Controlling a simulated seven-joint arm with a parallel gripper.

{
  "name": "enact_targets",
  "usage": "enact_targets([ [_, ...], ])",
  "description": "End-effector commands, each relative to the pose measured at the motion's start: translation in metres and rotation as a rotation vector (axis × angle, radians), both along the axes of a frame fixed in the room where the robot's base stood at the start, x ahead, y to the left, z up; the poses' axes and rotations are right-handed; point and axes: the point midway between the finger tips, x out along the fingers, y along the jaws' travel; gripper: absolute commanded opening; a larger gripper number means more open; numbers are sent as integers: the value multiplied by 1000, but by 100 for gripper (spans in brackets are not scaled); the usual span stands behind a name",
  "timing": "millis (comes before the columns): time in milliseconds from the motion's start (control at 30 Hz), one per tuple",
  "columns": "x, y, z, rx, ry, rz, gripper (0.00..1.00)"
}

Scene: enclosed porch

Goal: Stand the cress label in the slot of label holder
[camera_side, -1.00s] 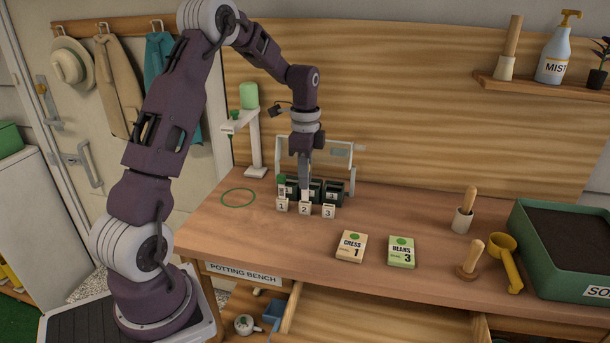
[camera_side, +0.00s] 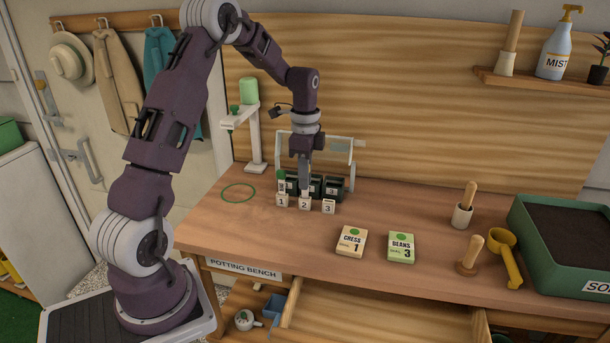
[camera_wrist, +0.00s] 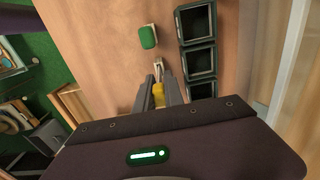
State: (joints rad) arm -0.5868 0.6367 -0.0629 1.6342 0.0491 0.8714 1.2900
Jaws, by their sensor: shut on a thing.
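My gripper (camera_side: 305,187) points down right over the label holder numbered 2 (camera_side: 304,203). In the wrist view its fingers (camera_wrist: 158,92) are shut on a small yellow piece (camera_wrist: 158,97), seemingly a label; its name is not readable. The fingers hide it in the side view, and I cannot tell whether its lower end is inside the slot. The holder numbered 1 (camera_side: 282,201) has a green-topped label (camera_side: 282,177) standing upright at it; the green top also shows in the wrist view (camera_wrist: 148,38). I cannot tell which label is cress. The holder numbered 3 (camera_side: 328,207) shows no label.
Dark square pots (camera_side: 333,187) stand in a row close behind the holders. A white frame (camera_side: 343,150) and a stand with a green top (camera_side: 249,92) are behind. Cress (camera_side: 351,241) and beans (camera_side: 401,247) packets lie in front, right. A green ring (camera_side: 238,193) lies left.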

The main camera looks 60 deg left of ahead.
Motion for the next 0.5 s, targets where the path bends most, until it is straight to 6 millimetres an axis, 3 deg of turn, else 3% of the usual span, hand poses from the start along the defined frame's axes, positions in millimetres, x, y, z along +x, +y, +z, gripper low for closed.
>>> enact_targets([
  [500,0,0,-8,-1,1,0,0],
])
